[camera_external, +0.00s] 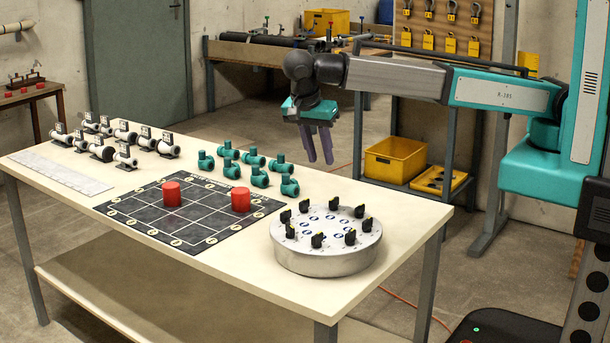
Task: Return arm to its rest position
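My arm (400,78) reaches in from the right, its forearm nearly level above the back of the workbench (412,222). My gripper (320,160) hangs from its wrist with the fingers pointing down. The fingers look apart, with a narrow gap and nothing visible between them. It is in the air, clear of everything on the bench. Two red cylinders stand on the black grid mat (140,208): one red cylinder (172,195) left of centre and another red cylinder (240,201) near its right side.
Several teal pipe fittings (259,179) stand behind the mat, and several white-and-black valves (124,157) at the back left. A round metal drum (328,260) with black knobs sits front right. A white strip (55,172) lies left. Behind are a shelf with yellow bins (394,160) and a tool board.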

